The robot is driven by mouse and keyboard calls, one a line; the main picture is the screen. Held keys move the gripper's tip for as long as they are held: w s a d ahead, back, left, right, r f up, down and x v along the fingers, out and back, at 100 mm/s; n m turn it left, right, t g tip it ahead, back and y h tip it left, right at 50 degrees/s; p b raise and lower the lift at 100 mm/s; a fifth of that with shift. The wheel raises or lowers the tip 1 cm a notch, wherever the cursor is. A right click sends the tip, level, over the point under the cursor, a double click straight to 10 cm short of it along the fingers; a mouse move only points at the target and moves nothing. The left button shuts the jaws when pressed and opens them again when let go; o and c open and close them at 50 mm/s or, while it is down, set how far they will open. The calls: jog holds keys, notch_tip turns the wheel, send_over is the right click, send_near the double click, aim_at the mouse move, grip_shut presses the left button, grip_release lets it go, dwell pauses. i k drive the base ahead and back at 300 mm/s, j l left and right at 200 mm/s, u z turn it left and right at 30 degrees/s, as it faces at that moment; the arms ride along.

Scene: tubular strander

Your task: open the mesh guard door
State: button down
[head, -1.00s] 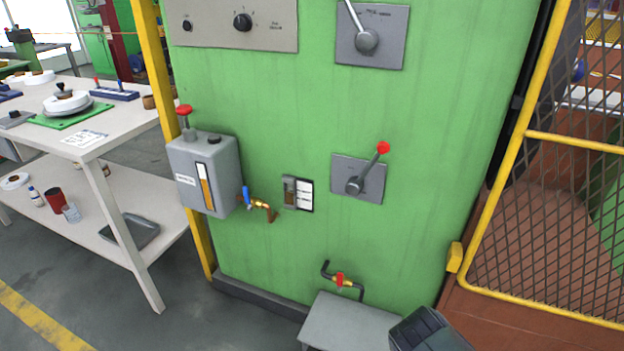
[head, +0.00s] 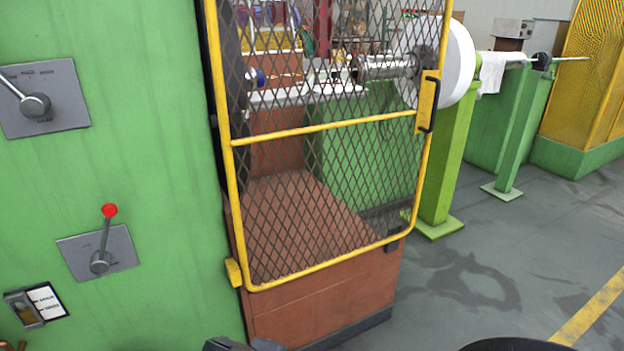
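The mesh guard door (head: 325,129) has a yellow tube frame with dark diamond mesh. It stands in the middle of the head view and looks shut across the front of the machine bay. Its black handle (head: 433,103) sits on a yellow plate at the upper right edge of the frame. The left side of the frame runs along the green cabinet, with a yellow block at its lower left corner. Dark parts at the bottom edge look like my own arm. My gripper's fingers cannot be made out, and nothing of mine touches the door.
A green cabinet (head: 140,180) with a red-knobbed lever (head: 107,235) and a second lever (head: 36,105) fills the left. A green post (head: 447,165) stands right of the door. The grey floor (head: 480,270) at the right front is clear, with a yellow line.

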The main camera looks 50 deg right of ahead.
aim_at(424, 116)
jog(key=z, duration=1.6)
